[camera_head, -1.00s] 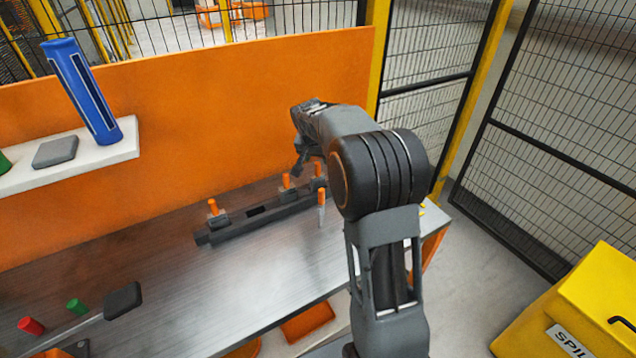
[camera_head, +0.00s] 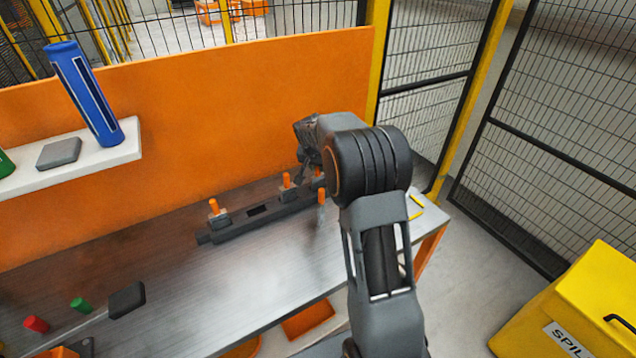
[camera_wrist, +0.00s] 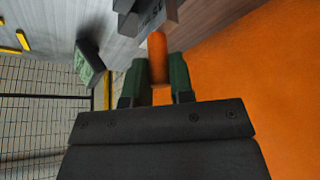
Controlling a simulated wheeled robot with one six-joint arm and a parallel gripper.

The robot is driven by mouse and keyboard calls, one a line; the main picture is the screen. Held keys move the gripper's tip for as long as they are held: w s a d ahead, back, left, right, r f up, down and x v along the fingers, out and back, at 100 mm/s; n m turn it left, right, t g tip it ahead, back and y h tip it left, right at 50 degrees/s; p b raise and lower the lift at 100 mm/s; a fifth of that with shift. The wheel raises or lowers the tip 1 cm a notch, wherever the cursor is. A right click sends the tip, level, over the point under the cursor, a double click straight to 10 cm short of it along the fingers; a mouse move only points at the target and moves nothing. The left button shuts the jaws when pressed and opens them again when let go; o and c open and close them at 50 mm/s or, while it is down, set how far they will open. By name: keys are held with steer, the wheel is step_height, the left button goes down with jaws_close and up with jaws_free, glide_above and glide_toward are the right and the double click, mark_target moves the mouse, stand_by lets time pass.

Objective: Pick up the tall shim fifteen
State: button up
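In the wrist view an orange peg-like handle (camera_wrist: 157,56) stands between the two green-padded fingers of my gripper (camera_wrist: 158,75). The fingers are close on both sides of it; whether they touch it I cannot tell. A grey block with blurred lettering (camera_wrist: 150,18) lies just beyond the handle. I cannot read which shim it is. In the head view several orange handles show along a dark rack, one at left (camera_head: 214,207), one in the middle (camera_head: 286,180), one at front right (camera_head: 321,196).
The dark rack (camera_head: 225,236) lies on the metal bench (camera_head: 210,290) near the orange back panel (camera_head: 220,130). A white shelf (camera_head: 100,160) carries a blue cylinder (camera_head: 86,95). A dark paddle-like piece (camera_head: 127,299) lies at front left. Bare bench lies before the rack.

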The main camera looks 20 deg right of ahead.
jaws_close()
steer(key=shift+r, duration=0.1)
